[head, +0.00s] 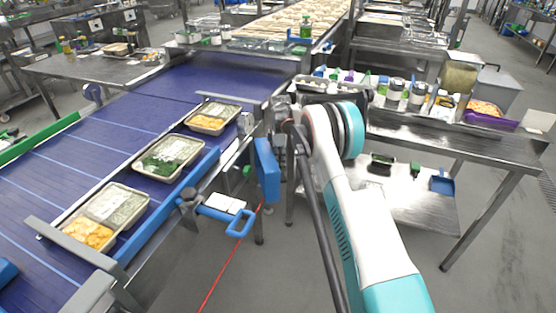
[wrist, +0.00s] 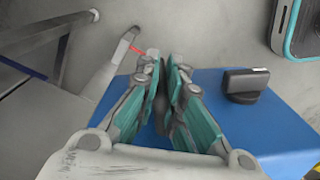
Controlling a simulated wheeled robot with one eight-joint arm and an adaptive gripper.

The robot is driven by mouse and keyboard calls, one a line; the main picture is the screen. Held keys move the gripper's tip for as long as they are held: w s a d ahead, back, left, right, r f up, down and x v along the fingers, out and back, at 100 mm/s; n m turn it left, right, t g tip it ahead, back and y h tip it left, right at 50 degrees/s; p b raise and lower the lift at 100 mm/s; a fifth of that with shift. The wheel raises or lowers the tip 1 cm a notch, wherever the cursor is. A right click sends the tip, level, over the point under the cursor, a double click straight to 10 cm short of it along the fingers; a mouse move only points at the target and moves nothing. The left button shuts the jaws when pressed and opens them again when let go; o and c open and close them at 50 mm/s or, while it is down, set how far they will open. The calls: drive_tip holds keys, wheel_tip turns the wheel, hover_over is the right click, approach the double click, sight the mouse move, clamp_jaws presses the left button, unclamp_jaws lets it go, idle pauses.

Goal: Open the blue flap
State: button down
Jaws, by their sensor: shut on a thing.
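The blue flap (head: 267,170) stands upright beside the conveyor's right side in the head view, just left of my arm. In the wrist view, the blue flap (wrist: 270,130) is a broad blue panel below and behind my fingers, with a black block (wrist: 245,84) on its right part. My gripper (wrist: 164,62) has its fingers close together over the flap's upper edge and is shut on it. A dark strip shows between the fingers; the exact contact is hidden.
A blue conveyor (head: 100,150) carries several filled food trays on the left. A blue handle (head: 240,222) sticks out from its side frame. A steel table (head: 450,140) with bottles and containers stands on the right. Grey floor (head: 250,285) is open in front.

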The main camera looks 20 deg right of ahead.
drive_tip(key=c, duration=1.7)
unclamp_jaws()
drive_tip(key=shift+w, duration=0.1)
drive_tip(key=shift+o, duration=0.2)
drive_tip(key=shift+w+r, duration=0.1)
drive_tip(key=shift+r, duration=0.35)
wheel_tip(320, 180, up, 11)
drive_tip(key=shift+r, duration=0.1)
